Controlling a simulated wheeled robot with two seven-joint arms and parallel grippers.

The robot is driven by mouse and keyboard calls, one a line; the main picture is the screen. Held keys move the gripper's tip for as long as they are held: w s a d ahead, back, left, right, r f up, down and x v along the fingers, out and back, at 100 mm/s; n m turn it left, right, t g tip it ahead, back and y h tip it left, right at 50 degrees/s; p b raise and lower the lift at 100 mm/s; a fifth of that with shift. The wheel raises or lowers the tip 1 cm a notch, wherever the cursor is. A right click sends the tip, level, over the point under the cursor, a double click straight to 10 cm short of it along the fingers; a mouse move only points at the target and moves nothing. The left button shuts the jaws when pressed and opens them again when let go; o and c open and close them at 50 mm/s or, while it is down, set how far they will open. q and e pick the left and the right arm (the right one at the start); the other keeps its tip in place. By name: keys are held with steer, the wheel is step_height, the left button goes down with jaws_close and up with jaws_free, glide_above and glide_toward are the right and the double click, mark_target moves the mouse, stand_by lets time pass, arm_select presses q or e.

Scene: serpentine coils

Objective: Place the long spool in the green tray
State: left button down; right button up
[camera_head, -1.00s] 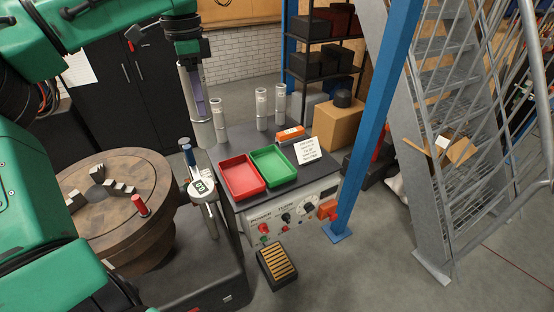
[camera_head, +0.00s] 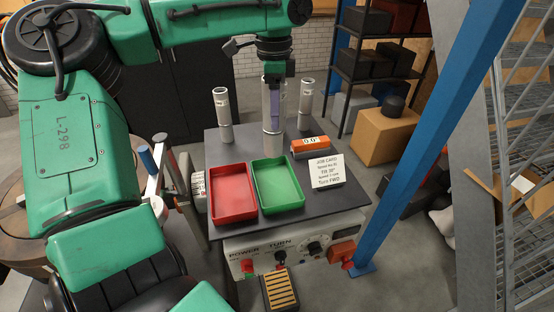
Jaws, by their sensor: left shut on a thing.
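The long spool (camera_head: 270,128) is a tall grey cylinder held upright in my left gripper (camera_head: 278,98). My left gripper points down and is shut on its upper part. The spool's lower end shows just behind the far edge of the green tray (camera_head: 299,188); I cannot tell its height above the table. The green tray is shallow and looks empty. My right gripper is not in view.
An empty red tray (camera_head: 214,207) touches or nearly touches the green tray's left side. Shorter spools stand at the back left (camera_head: 223,118) and back right (camera_head: 305,108). An orange device (camera_head: 311,146) and a job card (camera_head: 326,170) lie to the right. A blue post (camera_head: 420,125) stands beyond.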

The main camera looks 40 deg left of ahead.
mark_target(275, 152)
arm_select(q)
steer(key=f, duration=0.6)
steer(key=w+f, duration=0.1)
steer(key=f, duration=0.2)
steer(key=shift+a, duration=0.15)
steer(key=f, duration=0.2)
steer(key=f+p, duration=0.1)
steer(key=f, duration=0.1)
steer(key=shift+s, duration=0.25)
steer(key=shift+w+f, duration=0.1)
steer(key=shift+f, duration=0.2)
steer(key=shift+c, duration=0.8)
jaws_free()
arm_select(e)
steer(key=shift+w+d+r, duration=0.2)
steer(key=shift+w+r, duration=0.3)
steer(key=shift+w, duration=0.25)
arm_select(q)
step_height(275, 152, up, 12)
steer(key=shift+r+b, duration=0.1)
steer(key=shift+b, duration=0.35)
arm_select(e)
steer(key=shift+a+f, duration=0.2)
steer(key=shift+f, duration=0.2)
